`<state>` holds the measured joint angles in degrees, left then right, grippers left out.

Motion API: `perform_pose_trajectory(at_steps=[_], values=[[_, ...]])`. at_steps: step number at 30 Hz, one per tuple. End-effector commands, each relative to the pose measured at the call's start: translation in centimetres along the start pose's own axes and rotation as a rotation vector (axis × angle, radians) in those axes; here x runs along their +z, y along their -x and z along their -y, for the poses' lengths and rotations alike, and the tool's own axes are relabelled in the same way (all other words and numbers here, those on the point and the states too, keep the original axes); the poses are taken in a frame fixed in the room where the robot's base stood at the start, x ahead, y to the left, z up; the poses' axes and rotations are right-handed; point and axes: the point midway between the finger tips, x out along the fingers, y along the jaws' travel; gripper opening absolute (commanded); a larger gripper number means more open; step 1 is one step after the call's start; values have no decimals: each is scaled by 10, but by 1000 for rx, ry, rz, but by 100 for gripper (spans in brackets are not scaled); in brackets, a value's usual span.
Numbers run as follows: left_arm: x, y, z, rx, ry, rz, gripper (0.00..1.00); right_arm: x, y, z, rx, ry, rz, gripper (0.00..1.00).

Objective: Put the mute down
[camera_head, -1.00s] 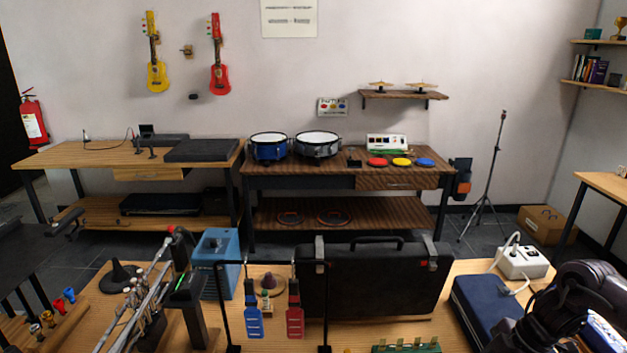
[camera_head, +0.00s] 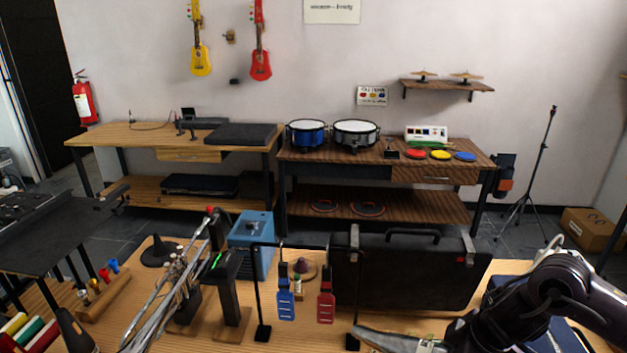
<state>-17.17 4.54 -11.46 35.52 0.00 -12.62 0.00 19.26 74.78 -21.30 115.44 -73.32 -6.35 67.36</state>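A black cone with a wide round base (camera_head: 160,251), possibly the mute, stands upright on the near wooden table at the left. My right arm comes in from the right above the near table. A grey tapered piece (camera_head: 398,342) shows at its end, cut by the bottom edge. I cannot tell whether this piece is part of my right gripper or something held in it. The fingertips are not clearly visible.
Silvery instruments on a stand (camera_head: 172,300), a blue box (camera_head: 252,243), a black frame with blue (camera_head: 286,303) and red (camera_head: 326,306) hanging pieces, and an upright black case (camera_head: 410,278) crowd the near table (camera_head: 512,267). A dark flat-topped stand (camera_head: 45,235) is at the left.

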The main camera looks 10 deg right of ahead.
Motion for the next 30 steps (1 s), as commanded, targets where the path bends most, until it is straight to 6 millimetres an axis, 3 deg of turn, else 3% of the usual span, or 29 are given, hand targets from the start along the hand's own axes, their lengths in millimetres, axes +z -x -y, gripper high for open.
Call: perform_pose_trajectory(at_steps=[6,15,21,30], values=[[1,-12,0,0,0,0,62,-39,-5,22,37,-70,-6,28],[3,-26,0,0,0,0,62,-77,-4,52,91,-198,-2,28],[3,-33,0,0,0,0,62,-89,-2,67,124,-284,1,28],[4,-36,0,0,0,0,62,-92,1,74,144,-350,7,28]])
